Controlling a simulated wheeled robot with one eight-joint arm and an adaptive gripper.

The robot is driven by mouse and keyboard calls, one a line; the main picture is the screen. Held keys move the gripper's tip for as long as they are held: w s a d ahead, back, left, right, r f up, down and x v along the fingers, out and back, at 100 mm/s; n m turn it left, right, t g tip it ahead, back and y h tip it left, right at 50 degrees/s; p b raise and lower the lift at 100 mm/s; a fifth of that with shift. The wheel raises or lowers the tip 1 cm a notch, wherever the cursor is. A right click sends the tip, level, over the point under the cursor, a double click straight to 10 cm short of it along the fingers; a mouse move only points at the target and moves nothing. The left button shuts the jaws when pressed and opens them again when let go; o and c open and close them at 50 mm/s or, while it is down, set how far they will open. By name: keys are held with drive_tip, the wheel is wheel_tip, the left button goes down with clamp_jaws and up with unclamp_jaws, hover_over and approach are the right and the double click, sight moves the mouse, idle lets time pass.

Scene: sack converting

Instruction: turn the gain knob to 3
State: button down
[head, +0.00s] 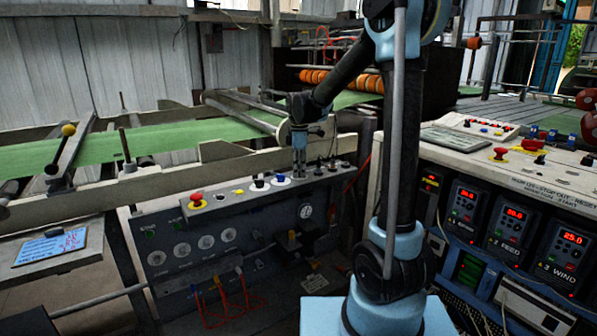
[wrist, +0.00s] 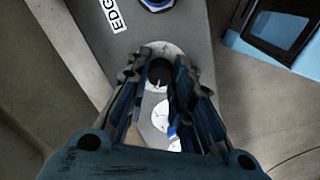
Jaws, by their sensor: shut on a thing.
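A small black knob (wrist: 159,72) sits on a round pale dial plate (wrist: 153,49) on the grey panel in the wrist view. My gripper (wrist: 160,63) points down at it, with a finger on each side, shut on the knob. The dial's marks and the knob's pointer are too small or hidden to read. No gain label is legible. In the head view my gripper (head: 299,172) stands over the top of the grey control box (head: 232,205), among its row of knobs. There my fingers hide the knob.
A blue-topped control (head: 278,179) stands just left of my gripper, and a red mushroom button (head: 196,199) farther left. A label starting "EDG" (wrist: 117,14) lies beside the dial. A green belt (head: 150,142) runs behind. A desk with red-digit displays (head: 515,215) is at right.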

drive_tip(key=m, duration=0.5)
drive_tip(key=shift+m, duration=0.4)
drive_tip(key=m, duration=0.5)
drive_tip(key=shift+m, duration=0.3)
drive_tip(key=shift+s, duration=0.1)
drive_tip(key=c, duration=1.4)
unclamp_jaws()
drive_tip(key=shift+o, duration=0.2)
drive_tip(key=shift+r, duration=0.1)
